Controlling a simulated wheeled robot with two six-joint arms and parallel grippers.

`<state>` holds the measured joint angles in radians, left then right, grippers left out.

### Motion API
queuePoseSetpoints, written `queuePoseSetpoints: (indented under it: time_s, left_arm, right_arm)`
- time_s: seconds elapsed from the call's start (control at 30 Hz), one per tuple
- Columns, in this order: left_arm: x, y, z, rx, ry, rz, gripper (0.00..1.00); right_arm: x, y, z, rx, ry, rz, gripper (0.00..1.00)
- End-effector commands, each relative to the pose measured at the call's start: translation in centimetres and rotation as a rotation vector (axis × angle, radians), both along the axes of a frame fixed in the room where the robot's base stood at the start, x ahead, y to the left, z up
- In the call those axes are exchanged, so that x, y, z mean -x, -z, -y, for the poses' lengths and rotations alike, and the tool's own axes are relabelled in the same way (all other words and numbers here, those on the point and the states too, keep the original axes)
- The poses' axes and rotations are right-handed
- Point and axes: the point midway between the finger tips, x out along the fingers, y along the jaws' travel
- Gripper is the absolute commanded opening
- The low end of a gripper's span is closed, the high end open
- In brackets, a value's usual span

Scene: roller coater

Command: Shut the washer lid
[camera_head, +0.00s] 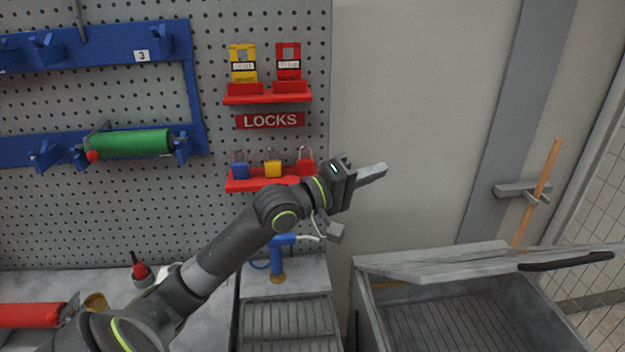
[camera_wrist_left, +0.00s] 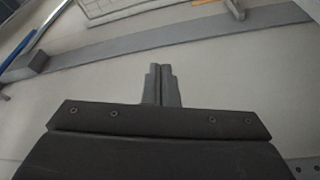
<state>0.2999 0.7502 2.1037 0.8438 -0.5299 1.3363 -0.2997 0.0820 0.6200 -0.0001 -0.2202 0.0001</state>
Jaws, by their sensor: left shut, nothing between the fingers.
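The washer (camera_head: 372,318) is a grey metal box at the lower right in the head view, with a ribbed inside floor. Its lid (camera_head: 430,263) is raised, seen nearly edge-on above the opening, with a black handle (camera_head: 566,262) at its right part. My left gripper (camera_head: 383,169) is shut and empty, up in the air above the lid's left part and apart from it. In the left wrist view its closed fingers (camera_wrist_left: 161,84) point at a pale wall. The washer does not show clearly in the wrist view. My right gripper is not in view.
A pegboard with red lock shelves (camera_head: 268,180) stands behind my left arm. A blue spray tool (camera_head: 281,243) stands left of the washer, behind a ribbed grey tray (camera_head: 290,322). A wooden-handled tool (camera_head: 540,190) hangs at the right. The wall above the lid is clear.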

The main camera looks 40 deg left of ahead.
Motion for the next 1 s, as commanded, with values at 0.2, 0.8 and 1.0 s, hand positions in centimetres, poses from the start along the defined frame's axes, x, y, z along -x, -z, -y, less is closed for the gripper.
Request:
queuePoseSetpoints:
  time_s: [0.2, 0.8, 1.0]
  left_arm:
    - [2.7, 0.0, -1.4, -0.003, -0.001, -0.005, 0.00]
    - [9.5, 1.0, -4.8, -0.002, 0.001, -0.006, 0.00]
    - [11.7, 1.4, -5.8, -0.002, 0.000, -0.005, 0.00]
  right_arm:
    - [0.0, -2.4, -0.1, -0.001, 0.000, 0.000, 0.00]
    - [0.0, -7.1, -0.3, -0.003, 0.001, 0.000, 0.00]
    - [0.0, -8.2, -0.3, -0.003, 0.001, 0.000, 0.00]
